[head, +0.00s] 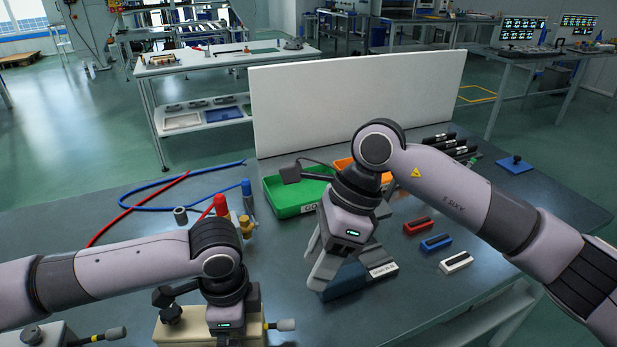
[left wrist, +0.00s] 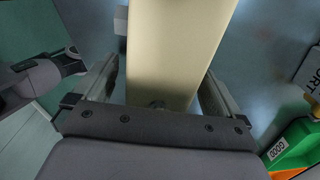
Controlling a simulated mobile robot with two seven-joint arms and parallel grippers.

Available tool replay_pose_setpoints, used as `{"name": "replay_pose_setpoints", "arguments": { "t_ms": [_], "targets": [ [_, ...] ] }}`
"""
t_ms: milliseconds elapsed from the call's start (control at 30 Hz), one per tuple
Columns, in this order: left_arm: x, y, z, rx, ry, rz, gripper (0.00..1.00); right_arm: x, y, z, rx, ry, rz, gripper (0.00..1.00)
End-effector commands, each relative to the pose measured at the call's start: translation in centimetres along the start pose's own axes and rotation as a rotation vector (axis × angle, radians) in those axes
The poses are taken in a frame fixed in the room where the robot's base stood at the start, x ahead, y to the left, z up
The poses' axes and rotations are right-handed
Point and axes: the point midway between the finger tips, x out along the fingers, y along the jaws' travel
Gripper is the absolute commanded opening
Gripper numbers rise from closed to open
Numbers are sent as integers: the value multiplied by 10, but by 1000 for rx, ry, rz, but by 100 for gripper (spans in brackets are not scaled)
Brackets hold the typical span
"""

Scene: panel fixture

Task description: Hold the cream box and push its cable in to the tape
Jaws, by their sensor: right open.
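The cream box (head: 175,333) stands at the bottom of the head view, partly cut off and covered by my left arm. A dark grey cable end (head: 285,325) sticks out of its right side, with a yellow tape band (head: 265,326) next to the box. My left gripper (head: 236,338) is over the box, its fingertips hidden there. In the left wrist view the cream box (left wrist: 172,50) lies between its two fingers; whether both touch is unclear. My right gripper (head: 315,268) is open and empty, tilted above the table, right of the box and apart from the cable end.
Red (head: 418,225), blue (head: 436,242) and white (head: 456,262) blocks lie to the right. A grey box (head: 42,334) with another cable is at far left.

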Motion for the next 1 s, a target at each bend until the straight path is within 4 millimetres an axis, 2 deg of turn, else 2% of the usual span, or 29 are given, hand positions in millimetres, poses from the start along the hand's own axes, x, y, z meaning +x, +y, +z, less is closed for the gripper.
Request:
{"name": "replay_pose_setpoints", "arguments": {
  "t_ms": [267, 367, 467, 800, 1000],
  "targets": [
    [-1, 0, 0, 0, 0, 1, 98, 0, 0, 0, 0, 0, 0, 46],
    [-8, 0, 0, 0, 2, -1, 98, 0, 0, 0, 0, 0, 0, 46],
    [-23, 0, 0, 1, 3, -2, 98, 0, 0, 0, 0, 0, 0, 46],
    [-94, 0, 0, 1, 2, -3, 98, 0, 0, 0, 0, 0, 0, 46],
    [-116, 0, 0, 1, 1, -1, 98, 0, 0, 0, 0, 0, 0, 46]
  ]
}}
